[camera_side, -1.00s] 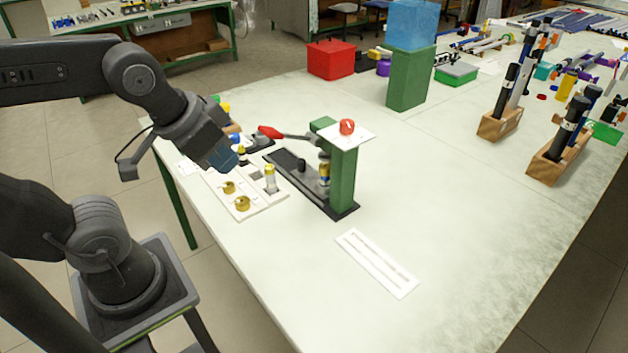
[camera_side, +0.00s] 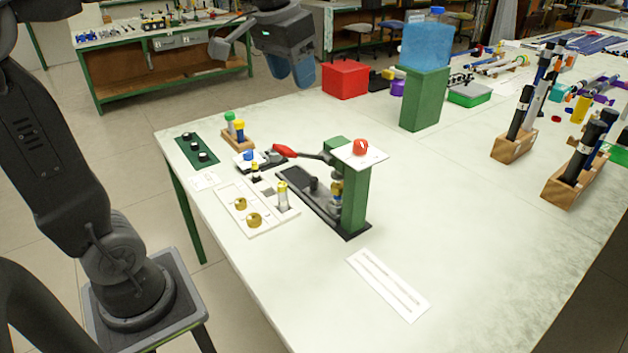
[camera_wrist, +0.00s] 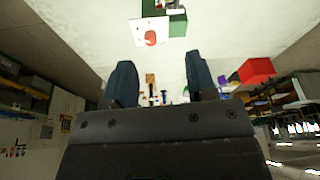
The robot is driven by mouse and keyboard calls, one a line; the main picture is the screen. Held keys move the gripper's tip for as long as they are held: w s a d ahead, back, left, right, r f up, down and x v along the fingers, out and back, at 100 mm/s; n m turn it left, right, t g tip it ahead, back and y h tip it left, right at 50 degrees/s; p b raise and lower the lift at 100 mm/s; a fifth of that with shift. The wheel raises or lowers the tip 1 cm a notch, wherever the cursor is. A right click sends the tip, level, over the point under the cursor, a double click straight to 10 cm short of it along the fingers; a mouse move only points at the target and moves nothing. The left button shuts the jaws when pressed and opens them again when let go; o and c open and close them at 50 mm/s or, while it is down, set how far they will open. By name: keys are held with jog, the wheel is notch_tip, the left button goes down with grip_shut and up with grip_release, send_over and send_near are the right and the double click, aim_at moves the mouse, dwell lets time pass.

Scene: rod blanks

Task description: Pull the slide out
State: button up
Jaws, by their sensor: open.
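My gripper (camera_side: 291,72) is raised beyond the table's far left edge in the side view, with its two blue-grey fingers apart and nothing between them. In the wrist view the fingers (camera_wrist: 159,68) also stand apart. A green-column press (camera_side: 354,200) stands on a long black base (camera_side: 296,188). A dark grey piece with a black knob (camera_side: 314,185), which looks like the slide, sits on this base beside the column. A lever with a red handle (camera_side: 285,151) reaches left from the press. My gripper is well away from all of these.
A white panel (camera_side: 238,222) with brass knobs lies left of the press. A green block with a blue tank (camera_side: 426,45) and a red box (camera_side: 345,79) stand behind. A white slotted plate (camera_side: 388,284) lies in front.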

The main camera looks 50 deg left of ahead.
jog(key=w+a+f+n+g, duration=0.1)
jog(key=w+a+f+g, duration=0.1)
jog(key=w+a, duration=0.75)
jog(key=n+g, duration=0.1)
send_over(314, 179)
notch_tip(314, 179, down, 23)
jog(key=shift+h, duration=0.3)
notch_tip(314, 179, down, 13)
jog(key=shift+a+f, duration=0.1)
grip_shut()
